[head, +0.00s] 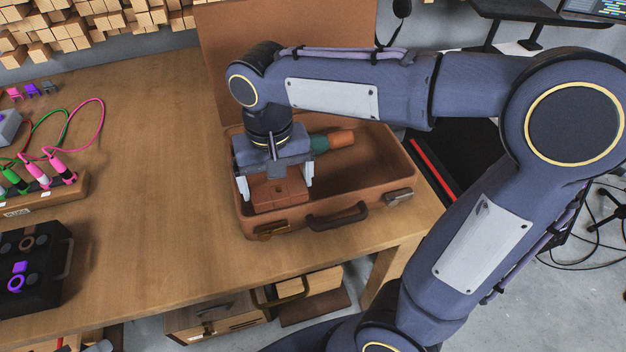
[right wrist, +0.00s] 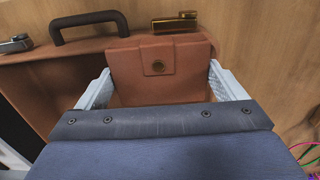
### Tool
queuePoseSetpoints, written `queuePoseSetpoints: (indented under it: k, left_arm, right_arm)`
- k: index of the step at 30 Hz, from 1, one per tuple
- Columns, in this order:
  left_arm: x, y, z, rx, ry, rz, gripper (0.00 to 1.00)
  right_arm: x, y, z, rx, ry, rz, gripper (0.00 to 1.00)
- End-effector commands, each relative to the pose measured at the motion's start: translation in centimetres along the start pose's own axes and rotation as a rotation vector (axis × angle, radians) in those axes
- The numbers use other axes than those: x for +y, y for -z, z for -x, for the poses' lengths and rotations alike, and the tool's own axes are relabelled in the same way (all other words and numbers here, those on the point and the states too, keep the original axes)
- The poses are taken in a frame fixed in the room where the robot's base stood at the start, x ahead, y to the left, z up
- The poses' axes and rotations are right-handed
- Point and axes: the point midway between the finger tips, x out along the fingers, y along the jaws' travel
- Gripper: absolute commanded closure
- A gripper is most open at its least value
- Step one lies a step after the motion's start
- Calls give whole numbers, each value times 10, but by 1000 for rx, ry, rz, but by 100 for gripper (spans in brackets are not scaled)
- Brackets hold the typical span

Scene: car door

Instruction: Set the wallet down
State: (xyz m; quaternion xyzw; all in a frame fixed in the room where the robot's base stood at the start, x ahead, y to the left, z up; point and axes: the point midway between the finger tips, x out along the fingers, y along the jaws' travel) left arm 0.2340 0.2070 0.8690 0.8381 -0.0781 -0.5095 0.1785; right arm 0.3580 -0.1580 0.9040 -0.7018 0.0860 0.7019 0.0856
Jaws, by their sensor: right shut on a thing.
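The wallet (head: 281,190) is reddish brown with a flap and a round snap, and it is between the fingers of my right gripper (head: 276,186). In the right wrist view the wallet (right wrist: 160,70) sits between the two pale fingers of the right gripper (right wrist: 163,88), which is shut on it. The gripper points down inside the open brown suitcase (head: 372,190), at its left front corner. I cannot tell whether the wallet touches the suitcase floor. My left gripper is not in view.
A green and orange object (head: 335,141) lies in the suitcase behind the gripper. The suitcase lid (head: 225,50) stands open at the back. The wooden table (head: 150,130) is clear left of the case. A black box (head: 38,262) and cables (head: 95,130) are further left.

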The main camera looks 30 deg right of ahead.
Motion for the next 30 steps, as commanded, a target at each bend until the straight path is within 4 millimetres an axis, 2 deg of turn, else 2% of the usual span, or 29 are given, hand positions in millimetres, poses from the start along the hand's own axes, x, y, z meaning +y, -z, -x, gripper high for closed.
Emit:
queuePoseSetpoints:
  k: [5,9,12,20,26,30]
  left_arm:
    - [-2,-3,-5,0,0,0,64]
    - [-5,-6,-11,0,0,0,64]
    - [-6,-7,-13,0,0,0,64]
    - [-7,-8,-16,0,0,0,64]
    - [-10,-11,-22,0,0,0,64]
    - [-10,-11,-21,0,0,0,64]
  right_arm:
    - [35,31,-22,-2,-2,-6,35]
    - [50,44,-51,-3,-2,-2,35]
    - [57,51,-62,-2,-2,-1,35]
    - [66,59,-76,-1,-1,-1,35]
    - [67,61,-106,-2,-1,1,35]
    - [67,61,-108,1,0,1,35]
